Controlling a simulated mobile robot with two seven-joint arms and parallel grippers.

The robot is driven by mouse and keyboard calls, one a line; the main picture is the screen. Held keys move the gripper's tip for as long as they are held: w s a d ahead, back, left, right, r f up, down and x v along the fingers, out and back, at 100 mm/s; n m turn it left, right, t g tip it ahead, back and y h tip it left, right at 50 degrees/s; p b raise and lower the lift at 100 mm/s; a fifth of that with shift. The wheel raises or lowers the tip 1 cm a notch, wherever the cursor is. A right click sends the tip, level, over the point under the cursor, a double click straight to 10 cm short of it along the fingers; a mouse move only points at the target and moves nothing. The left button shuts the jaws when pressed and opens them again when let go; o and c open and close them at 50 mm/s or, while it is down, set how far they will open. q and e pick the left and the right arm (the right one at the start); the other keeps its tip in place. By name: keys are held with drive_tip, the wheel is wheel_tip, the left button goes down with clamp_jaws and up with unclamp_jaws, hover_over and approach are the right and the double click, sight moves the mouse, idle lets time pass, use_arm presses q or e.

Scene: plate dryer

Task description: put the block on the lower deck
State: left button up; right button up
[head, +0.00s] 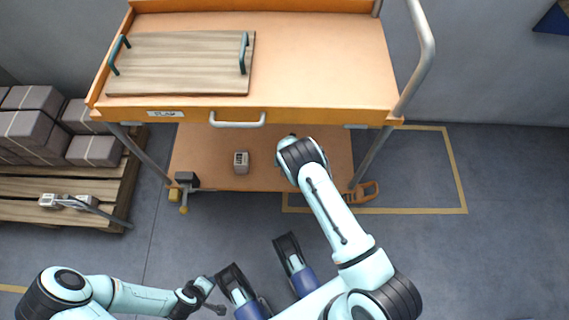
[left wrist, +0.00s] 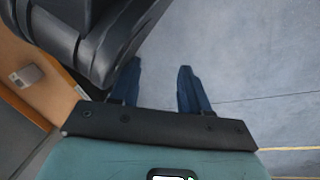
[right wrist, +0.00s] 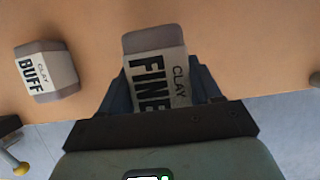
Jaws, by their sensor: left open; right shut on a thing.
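The cart's lower deck (head: 215,175) is an orange shelf below the upper deck. My right arm reaches in under the upper deck, and its gripper is hidden in the head view. In the right wrist view my right gripper (right wrist: 160,88) is shut on a grey block labelled CLAY FINE (right wrist: 156,72), over the lower deck (right wrist: 230,45). I cannot tell whether this block touches the deck. A second block, labelled CLAY BUFF (right wrist: 46,72), stands to its left on the deck. My left gripper (left wrist: 158,85) is open and empty over the floor.
The upper deck (head: 320,60) carries a wooden tray (head: 180,65) with two green handles. Its front edge has a drawer handle (head: 237,122) and overhangs the lower deck. A pallet of wrapped boxes (head: 35,130) stands at the left. The floor at the right is clear.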

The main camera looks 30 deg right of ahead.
wheel_tip(320, 180, down, 4)
drive_tip(key=shift+w+r+b, duration=0.1)
drive_tip(key=shift+r+b, duration=0.05)
drive_tip(key=shift+b, duration=0.45)
use_arm(q)
drive_tip(key=shift+s+a+f+g, duration=0.2)
drive_tip(key=shift+s+f+g, duration=0.4)
drive_tip(key=shift+s+f, duration=0.55)
drive_tip(key=shift+s+r, duration=0.15)
drive_tip(key=shift+s+a+f+g+b, duration=0.1)
drive_tip(key=shift+s+f+g+b, duration=0.25)
drive_tip(key=shift+s+f, duration=0.35)
use_arm(e)
drive_tip(key=shift+f, duration=0.65)
drive_tip(key=o, duration=1.6)
use_arm(q)
drive_tip(key=shift+s+r, duration=0.1)
drive_tip(key=shift+r, duration=0.05)
